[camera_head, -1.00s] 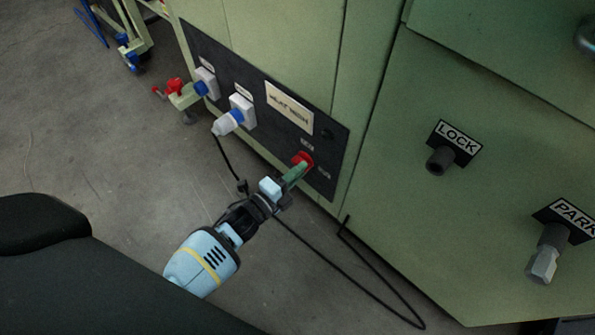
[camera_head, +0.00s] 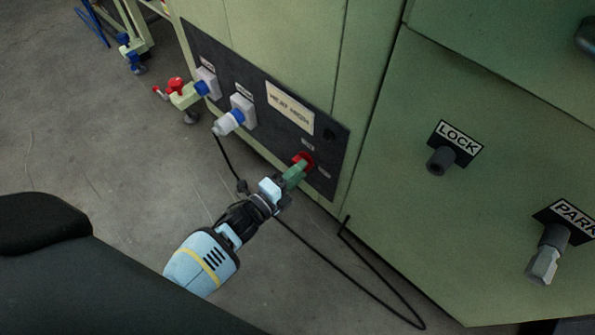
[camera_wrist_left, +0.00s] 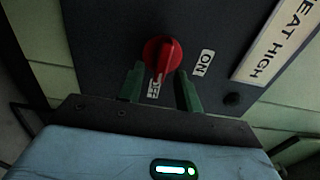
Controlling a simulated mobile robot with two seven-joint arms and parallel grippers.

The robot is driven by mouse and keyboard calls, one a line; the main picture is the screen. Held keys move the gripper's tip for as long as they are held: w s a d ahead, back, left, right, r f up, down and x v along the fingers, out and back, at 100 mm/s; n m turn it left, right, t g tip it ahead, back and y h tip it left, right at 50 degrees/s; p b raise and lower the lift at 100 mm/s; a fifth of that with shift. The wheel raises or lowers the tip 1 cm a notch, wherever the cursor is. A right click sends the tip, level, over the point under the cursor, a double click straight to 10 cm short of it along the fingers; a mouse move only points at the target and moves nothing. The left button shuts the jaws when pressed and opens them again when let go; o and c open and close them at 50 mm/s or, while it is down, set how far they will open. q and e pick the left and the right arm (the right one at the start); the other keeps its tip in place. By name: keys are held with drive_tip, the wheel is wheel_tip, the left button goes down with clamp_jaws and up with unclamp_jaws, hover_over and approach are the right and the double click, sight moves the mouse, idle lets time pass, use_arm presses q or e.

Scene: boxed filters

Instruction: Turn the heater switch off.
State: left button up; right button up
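The red heater switch knob (camera_head: 303,160) sits on a dark panel on the green machine. In the left wrist view the knob (camera_wrist_left: 161,55) has its ridge and pale mark pointing down toward the OFF label (camera_wrist_left: 154,88). The ON label (camera_wrist_left: 206,62) is to its right. My left gripper (camera_head: 293,176) is just in front of the knob. In the wrist view its green fingers (camera_wrist_left: 160,88) stand apart, one on each side below the knob, with a gap between them. No clear contact shows. My right gripper is not in view.
A black cable (camera_head: 345,274) loops on the floor below. LOCK (camera_head: 441,160) and PARK (camera_head: 545,262) fittings protrude on the right.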

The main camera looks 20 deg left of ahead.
use_arm(q)
drive_tip(key=p+v, duration=0.2)
drive_tip(key=v, duration=0.5)
drive_tip(key=shift+s+p, duration=0.3)
drive_tip(key=shift+p, duration=0.05)
drive_tip(key=shift+a, duration=0.1)
